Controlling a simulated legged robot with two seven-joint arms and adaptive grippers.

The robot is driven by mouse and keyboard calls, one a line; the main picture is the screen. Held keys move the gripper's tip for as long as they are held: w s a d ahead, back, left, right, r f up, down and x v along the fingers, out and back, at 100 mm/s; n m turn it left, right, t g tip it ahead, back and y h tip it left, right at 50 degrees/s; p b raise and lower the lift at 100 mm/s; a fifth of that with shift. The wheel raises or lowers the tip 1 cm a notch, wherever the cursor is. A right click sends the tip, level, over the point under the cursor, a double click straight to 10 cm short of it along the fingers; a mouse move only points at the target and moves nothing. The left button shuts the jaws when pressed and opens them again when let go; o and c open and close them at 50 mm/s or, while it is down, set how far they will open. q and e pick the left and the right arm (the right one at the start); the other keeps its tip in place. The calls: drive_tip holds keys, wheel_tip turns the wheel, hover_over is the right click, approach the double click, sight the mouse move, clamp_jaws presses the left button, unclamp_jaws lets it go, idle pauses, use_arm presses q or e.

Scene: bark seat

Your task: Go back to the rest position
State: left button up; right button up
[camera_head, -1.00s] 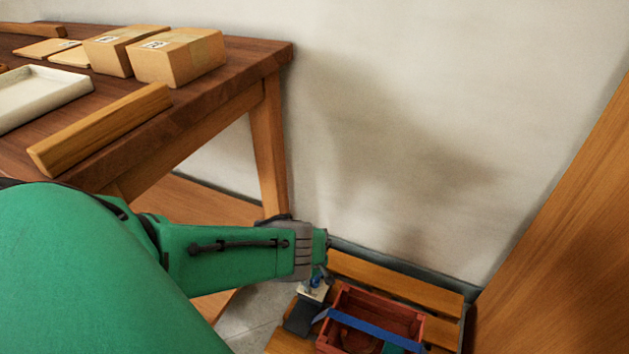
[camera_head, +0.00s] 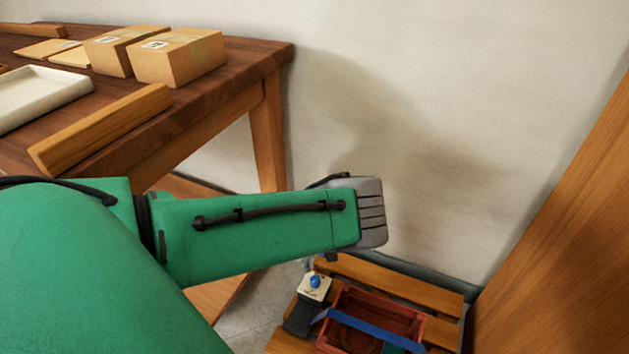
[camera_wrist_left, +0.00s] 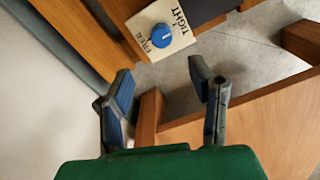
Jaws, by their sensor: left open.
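My left arm comes in from the left in the head view, raised above the wooden slatted seat (camera_head: 395,283). Its gripper is mostly hidden behind the grey wrist there. In the left wrist view my left gripper (camera_wrist_left: 168,88) is open, with nothing between its fingers. A cream plate with a blue knob (camera_wrist_left: 161,36) lies beyond the fingertips, apart from them, with lettering on it. The knob plate also shows in the head view (camera_head: 314,285), at the left of the seat. My right gripper is not in view.
A red crate (camera_head: 340,300) with a blue strap across it is on the seat. A wooden table (camera_head: 215,95) at upper left bears cardboard boxes (camera_head: 180,57), a white tray (camera_head: 45,95) and a wooden bar (camera_head: 100,130). A wooden panel (camera_head: 560,240) stands at right.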

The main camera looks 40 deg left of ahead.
use_arm(q)
drive_tip(key=shift+r, duration=0.15)
idle(0.5)
drive_tip(key=s+d+r+m, duration=0.4)
drive_tip(key=s+r+m, duration=0.15)
drive_tip(key=s, duration=0.35)
drive_tip(key=s+d+r+m, duration=0.5)
drive_tip(key=s+m, duration=0.2)
drive_tip(key=s, duration=0.2)
drive_tip(key=s+d+r+m, duration=0.4)
drive_tip(key=s+r+m, duration=0.15)
drive_tip(key=s, duration=0.35)
wheel_tip(320, 180, up, 13)
drive_tip(key=p, duration=1.4)
drive_tip(key=shift+m+t, duration=0.3)
drive_tip(key=shift+f, duration=0.1)
